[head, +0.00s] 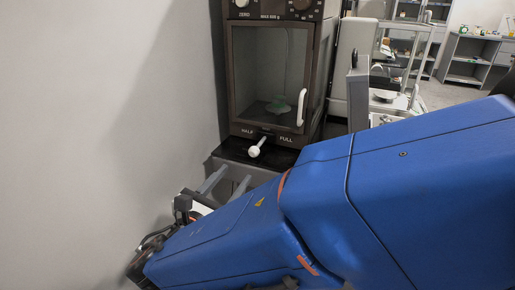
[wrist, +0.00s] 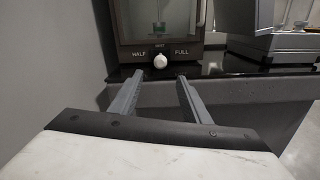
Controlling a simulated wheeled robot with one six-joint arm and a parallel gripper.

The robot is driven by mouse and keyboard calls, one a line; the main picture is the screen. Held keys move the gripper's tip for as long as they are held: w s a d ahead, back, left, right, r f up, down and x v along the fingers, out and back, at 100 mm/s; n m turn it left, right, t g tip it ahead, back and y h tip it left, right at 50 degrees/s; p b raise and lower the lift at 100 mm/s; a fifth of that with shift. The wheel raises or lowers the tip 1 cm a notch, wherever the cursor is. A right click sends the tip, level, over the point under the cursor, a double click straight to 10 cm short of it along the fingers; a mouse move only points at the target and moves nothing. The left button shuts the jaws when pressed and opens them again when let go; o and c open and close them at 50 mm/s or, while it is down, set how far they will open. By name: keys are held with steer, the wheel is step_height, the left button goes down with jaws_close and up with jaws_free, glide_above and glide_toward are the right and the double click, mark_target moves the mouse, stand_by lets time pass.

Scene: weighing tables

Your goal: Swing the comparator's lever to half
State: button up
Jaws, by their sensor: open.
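The comparator (head: 232,85) is a dark cabinet with a glass front, standing by the wall; its lower front also shows in the wrist view (wrist: 125,42). Its lever has a white knob (head: 254,151) that sticks out low on the front, below the HALF and FULL labels. In the wrist view the knob (wrist: 160,62) appears between the two labels; which setting it rests at I cannot tell. My gripper (head: 233,176) is open and empty, in front of and below the knob. In the wrist view its two fingers (wrist: 160,77) point toward the comparator, one on either side below the knob, apparently apart from it.
A green item (head: 278,106) sits inside the cabinet behind the glass door with its white handle (head: 301,108). A dark glossy table top (head: 232,154) bears the comparator. A grey wall (head: 90,100) is close on the left. Another balance (wrist: 280,45) stands at the right.

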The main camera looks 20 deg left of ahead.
mark_target(257, 146)
steer(key=w, duration=0.5)
steer(key=w+d, duration=0.1)
steer(key=w, duration=0.9)
steer(key=shift+w+d, duration=0.15)
steer(key=shift+w, duration=0.05)
steer(key=shift+c, duration=0.6)
jaws_close()
